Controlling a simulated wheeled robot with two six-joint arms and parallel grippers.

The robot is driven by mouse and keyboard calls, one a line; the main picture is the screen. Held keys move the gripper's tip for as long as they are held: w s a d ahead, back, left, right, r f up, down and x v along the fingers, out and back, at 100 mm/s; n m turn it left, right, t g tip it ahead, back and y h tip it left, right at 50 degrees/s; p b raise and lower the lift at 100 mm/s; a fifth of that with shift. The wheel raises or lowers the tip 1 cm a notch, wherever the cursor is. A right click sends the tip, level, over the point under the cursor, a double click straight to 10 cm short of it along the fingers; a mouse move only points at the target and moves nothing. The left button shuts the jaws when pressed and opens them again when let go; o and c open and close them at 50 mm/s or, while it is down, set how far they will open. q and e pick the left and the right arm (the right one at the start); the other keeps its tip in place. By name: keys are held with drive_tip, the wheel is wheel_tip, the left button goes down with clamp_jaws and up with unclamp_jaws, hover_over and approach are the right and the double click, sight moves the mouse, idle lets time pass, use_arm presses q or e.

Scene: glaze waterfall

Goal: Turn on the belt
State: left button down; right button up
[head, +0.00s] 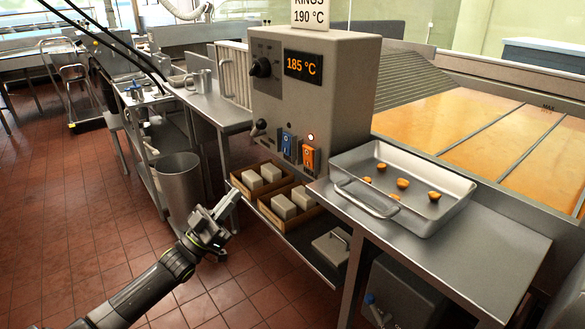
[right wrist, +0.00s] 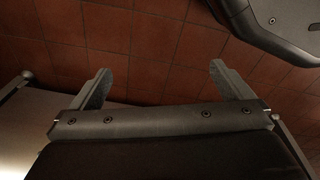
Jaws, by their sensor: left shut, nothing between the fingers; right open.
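The control box (head: 340,100) stands behind the steel table in the head view. Its front carries a black dial (head: 262,67), a display (head: 303,67) reading 185 °C, a lever (head: 257,128), a blue switch (head: 287,142) and an orange switch (head: 308,155). A small light above the orange switch glows. I cannot tell which control works the belt. My left gripper (head: 228,207) is shut and empty, below and left of the switches and apart from them. My right gripper (right wrist: 160,85) is open and empty over the tiled floor in the right wrist view.
A steel tray (head: 455,190) with several small brown pieces sits on the right table (head: 480,250). Wooden boxes (head: 255,200) with pale blocks rest on a shelf below the control box. A metal bin (head: 180,190) stands at left. Floor at left is free.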

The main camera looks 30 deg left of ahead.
sight(285, 148)
use_arm(q)
drive_tip(key=shift+d+r, duration=0.2)
drive_tip(key=shift+r, duration=0.1)
drive_tip(key=x, duration=0.4)
drive_tip(key=w+f+x, duration=0.1)
drive_tip(key=x, duration=0.7)
drive_tip(key=shift+w+d+f, duration=0.25)
drive_tip(key=shift+d+f, duration=0.05)
drive_tip(key=shift+f, duration=0.05)
drive_tip(key=shift+w+d, duration=0.15)
drive_tip(key=shift+w, duration=0.15)
use_arm(e)
drive_tip(key=shift+w+d, duration=0.1)
